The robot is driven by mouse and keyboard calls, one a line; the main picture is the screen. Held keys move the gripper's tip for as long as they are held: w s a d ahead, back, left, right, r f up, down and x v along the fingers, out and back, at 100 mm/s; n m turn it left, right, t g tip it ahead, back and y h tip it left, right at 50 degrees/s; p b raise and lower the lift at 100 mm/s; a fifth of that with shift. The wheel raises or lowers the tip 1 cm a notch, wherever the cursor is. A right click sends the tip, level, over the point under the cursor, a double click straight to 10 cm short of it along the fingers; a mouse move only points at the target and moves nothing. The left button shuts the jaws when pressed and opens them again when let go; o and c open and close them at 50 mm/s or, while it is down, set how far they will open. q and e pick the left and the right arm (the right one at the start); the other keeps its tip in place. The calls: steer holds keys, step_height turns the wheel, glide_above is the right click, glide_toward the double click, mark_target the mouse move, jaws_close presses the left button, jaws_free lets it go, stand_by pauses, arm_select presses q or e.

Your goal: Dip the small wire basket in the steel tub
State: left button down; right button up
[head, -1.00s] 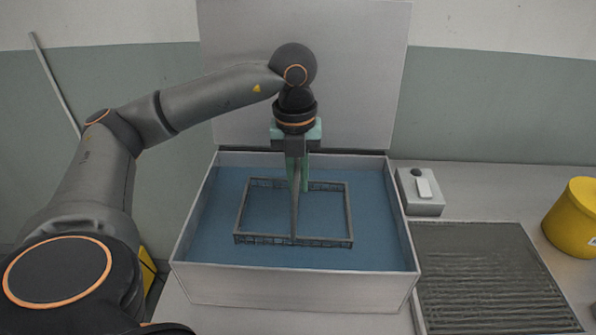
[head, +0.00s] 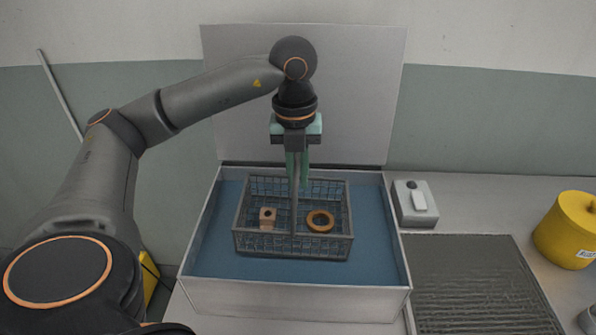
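The small wire basket (head: 243,217) hangs level inside the steel tub (head: 290,297), over its blue liquid (head: 375,240). Its mesh sides show, with a copper-coloured block (head: 268,217) and an orange-brown ring (head: 320,221) inside. I cannot tell whether its bottom touches the liquid. My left gripper (head: 298,184) points straight down above the middle of the basket, its green fingers shut on the basket's thin upright handle (head: 295,215). My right gripper is not in view.
The tub's raised lid (head: 350,100) stands behind it. To the right are a small grey control box (head: 415,204), a ribbed grey draining mat (head: 480,290) and a yellow tub (head: 570,230). A metal item (head: 588,320) shows at the lower right edge.

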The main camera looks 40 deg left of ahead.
mark_target(297, 160)
arm_select(q)
steer(key=shift+r+p, duration=2.1)
steer(key=shift+r, duration=0.75)
stand_by(1.1)
steer(key=shift+s, duration=0.1)
